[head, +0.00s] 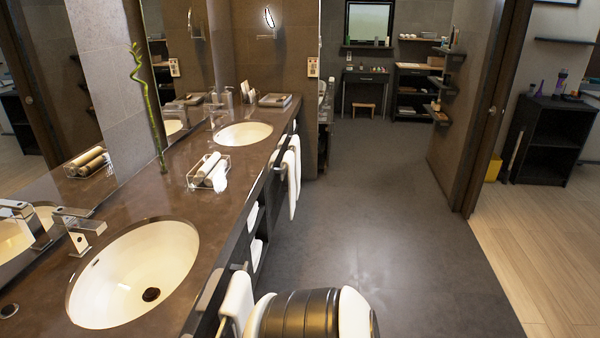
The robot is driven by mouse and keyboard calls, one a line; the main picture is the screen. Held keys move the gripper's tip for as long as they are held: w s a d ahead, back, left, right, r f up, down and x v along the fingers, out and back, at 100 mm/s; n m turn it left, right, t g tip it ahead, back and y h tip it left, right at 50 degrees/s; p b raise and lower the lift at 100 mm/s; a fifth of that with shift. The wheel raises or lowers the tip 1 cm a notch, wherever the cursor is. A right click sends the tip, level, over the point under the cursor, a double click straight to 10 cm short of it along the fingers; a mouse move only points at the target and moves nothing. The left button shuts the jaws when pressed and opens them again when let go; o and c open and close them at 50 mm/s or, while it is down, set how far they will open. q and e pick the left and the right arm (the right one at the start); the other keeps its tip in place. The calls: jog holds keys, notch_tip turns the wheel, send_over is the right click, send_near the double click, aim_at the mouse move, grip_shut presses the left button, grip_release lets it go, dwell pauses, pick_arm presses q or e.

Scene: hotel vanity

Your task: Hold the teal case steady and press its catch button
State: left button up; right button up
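I cannot make out a teal case or a catch button anywhere in the head view. Neither of my grippers shows in this view. A black and white rounded part at the bottom middle looks like one of my own arm links, with no fingers visible on it.
A brown vanity counter (128,200) runs along the left with a near sink (135,270) and a far sink (243,134). A wire basket of rolled towels (209,170) stands between them. White towels (291,180) hang on the front. The grey floor (370,220) is clear.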

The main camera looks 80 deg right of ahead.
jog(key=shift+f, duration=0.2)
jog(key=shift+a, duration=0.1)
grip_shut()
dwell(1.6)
